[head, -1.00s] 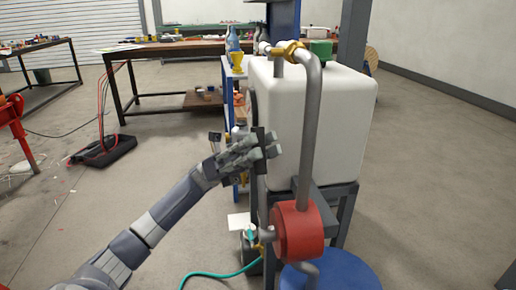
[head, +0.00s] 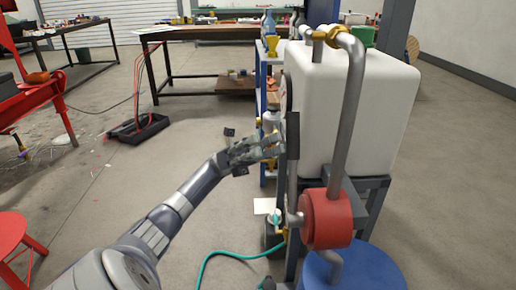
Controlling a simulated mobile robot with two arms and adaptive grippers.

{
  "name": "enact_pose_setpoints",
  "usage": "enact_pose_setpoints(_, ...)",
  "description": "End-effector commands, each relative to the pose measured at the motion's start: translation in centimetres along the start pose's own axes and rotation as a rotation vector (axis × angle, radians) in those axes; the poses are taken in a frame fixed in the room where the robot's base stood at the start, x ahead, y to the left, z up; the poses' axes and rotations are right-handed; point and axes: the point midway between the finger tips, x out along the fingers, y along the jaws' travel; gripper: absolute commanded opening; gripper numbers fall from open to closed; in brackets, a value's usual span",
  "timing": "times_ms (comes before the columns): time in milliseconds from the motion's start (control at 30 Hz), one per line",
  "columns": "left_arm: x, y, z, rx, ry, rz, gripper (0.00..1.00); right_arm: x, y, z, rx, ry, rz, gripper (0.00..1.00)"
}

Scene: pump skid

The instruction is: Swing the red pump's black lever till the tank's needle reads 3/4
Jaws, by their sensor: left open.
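The red pump (head: 327,219) sits below the white tank (head: 355,110), with a grey pipe running up from it. Its lever stands about upright on the pump's left side, a grey rod with a black grip (head: 292,136). A dark round rim (head: 288,93), which looks like the gauge, shows edge-on at the tank's left face; its needle and scale are hidden. My left gripper (head: 273,146) is open, just left of the black grip, fingers pointing at it. I cannot tell whether they touch. My right gripper is not in view.
A blue drum (head: 352,272) stands under the pump, and a teal hose (head: 225,252) runs along the floor. A blue shelf (head: 258,80) stands behind the lever. A red stool (head: 20,240) is at lower left.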

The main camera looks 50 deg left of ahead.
Motion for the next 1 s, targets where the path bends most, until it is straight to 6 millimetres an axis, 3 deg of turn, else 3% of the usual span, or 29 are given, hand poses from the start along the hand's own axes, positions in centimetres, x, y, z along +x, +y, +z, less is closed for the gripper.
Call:
enact_pose_setpoints(300,-2.0,0.0,0.0,0.0,0.0,0.0,0.42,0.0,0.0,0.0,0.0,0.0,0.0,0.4)
enact_pose_setpoints(1000,-2.0,0.0,0.0,0.0,0.0,0.0,0.42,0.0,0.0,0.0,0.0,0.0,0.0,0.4)
